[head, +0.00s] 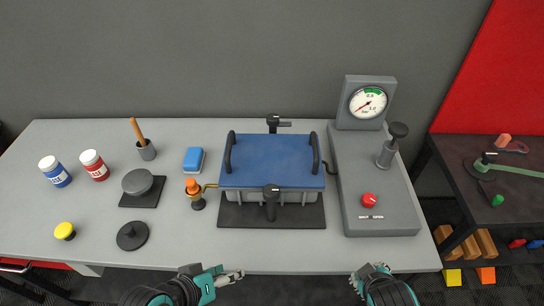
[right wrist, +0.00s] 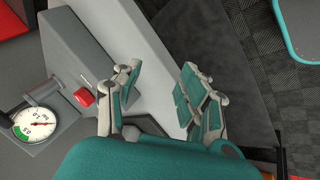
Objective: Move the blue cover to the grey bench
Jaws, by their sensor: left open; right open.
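The blue cover (head: 272,160) lies flat on a grey box (head: 296,197) on the grey bench (head: 90,235). It has a black handle on its left side and one on its right. A black clamp (head: 271,200) stands at the front of the box and another (head: 274,124) at the back. My left gripper (head: 232,277) is open and empty at the bench's front edge, in front of the cover and apart from it. My right gripper (head: 370,270) is empty at the front edge, below the gauge unit. It shows open in the right wrist view (right wrist: 160,88).
A gauge unit (head: 350,190) with a red knob (head: 369,200) stands right of the box. Jars, a brush cup, a blue block (head: 194,158) and black discs (head: 132,236) occupy the left. A dark side table (head: 510,220) stands at right. The front strip is clear.

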